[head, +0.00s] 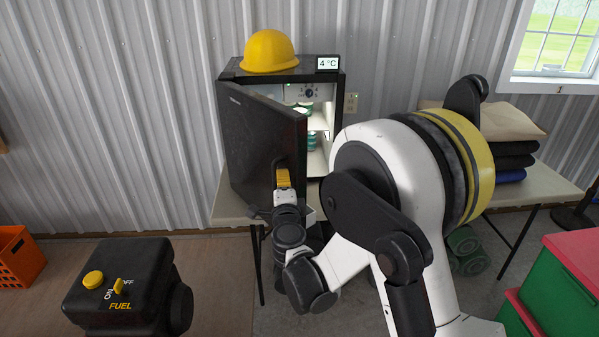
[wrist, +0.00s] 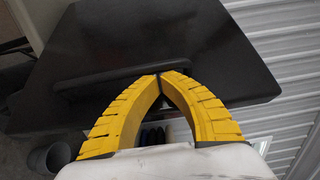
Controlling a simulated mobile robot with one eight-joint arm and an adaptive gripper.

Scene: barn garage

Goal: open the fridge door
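The black fridge (head: 340,100) stands on a table against the wall. Its door (head: 255,135) is hinged at the left and stands partly open, with lit shelves showing through the gap at the right. The dark handle (head: 276,165) is near the door's free edge; in the wrist view the handle (wrist: 110,72) is a long bar across the door (wrist: 190,35). My gripper (head: 283,172) is at this handle. In the wrist view the yellow fingers of my gripper (wrist: 160,76) meet at their tips, over the bar. I cannot tell whether the handle is pinched between them.
A yellow hard hat (head: 270,51) and a temperature display (head: 327,63) sit on the fridge. Folded cloths (head: 510,155) lie on the table's right. Red-and-green boxes (head: 565,290) stand at the right.

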